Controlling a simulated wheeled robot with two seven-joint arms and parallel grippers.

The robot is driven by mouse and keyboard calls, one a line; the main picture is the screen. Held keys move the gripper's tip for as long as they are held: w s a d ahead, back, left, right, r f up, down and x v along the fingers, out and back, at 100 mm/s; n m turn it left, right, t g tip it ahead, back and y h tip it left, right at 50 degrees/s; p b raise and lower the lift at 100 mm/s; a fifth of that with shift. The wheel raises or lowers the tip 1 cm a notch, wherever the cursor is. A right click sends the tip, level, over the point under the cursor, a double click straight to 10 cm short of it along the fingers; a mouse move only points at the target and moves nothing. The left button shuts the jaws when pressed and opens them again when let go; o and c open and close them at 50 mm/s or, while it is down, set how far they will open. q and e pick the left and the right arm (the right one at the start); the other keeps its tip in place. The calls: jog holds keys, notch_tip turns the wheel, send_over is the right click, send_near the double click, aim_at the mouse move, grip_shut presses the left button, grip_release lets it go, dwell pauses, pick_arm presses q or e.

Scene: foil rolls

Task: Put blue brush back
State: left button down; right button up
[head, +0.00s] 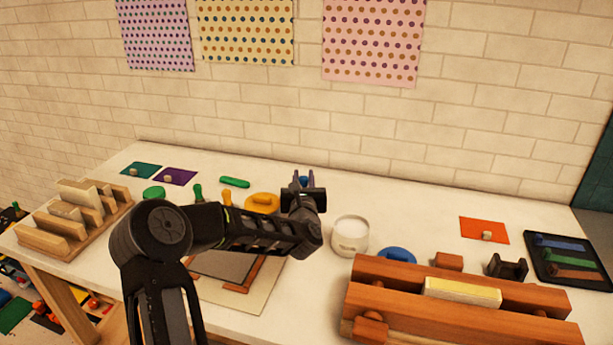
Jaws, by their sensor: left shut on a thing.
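My left gripper (303,177) reaches over the middle of the white table, its fingers pointing away toward the wall. It is shut on a small blue thing (304,181), of which only a bit shows between the fingers; it looks like the blue brush, but its shape is mostly hidden. A yellow round piece with a raised grip (262,202) lies just left of the gripper. My right gripper is not in view.
A wooden rack (415,305) fills the front right. A black tray (570,283) with blue, green and brown bars lies at the far right. A slotted wooden holder (75,245) stands at left. An orange sheet (480,229) lies right; the table's back right is mostly clear.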

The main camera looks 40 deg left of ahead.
pick_arm(q)
jog(key=shift+w+f, duration=0.1)
jog(key=shift+f+b, duration=1.65)
jog(key=shift+f, duration=1.4)
jog(key=shift+f+b, duration=0.8)
jog(key=shift+b, duration=0.1)
jog(key=shift+f+b, duration=0.55)
jog(key=shift+b, duration=0.2)
jog(key=c, duration=0.6)
grip_release()
jog(key=shift+r, duration=0.15)
jog(key=shift+r+p, duration=1.7)
jog(key=shift+r, duration=2.7)
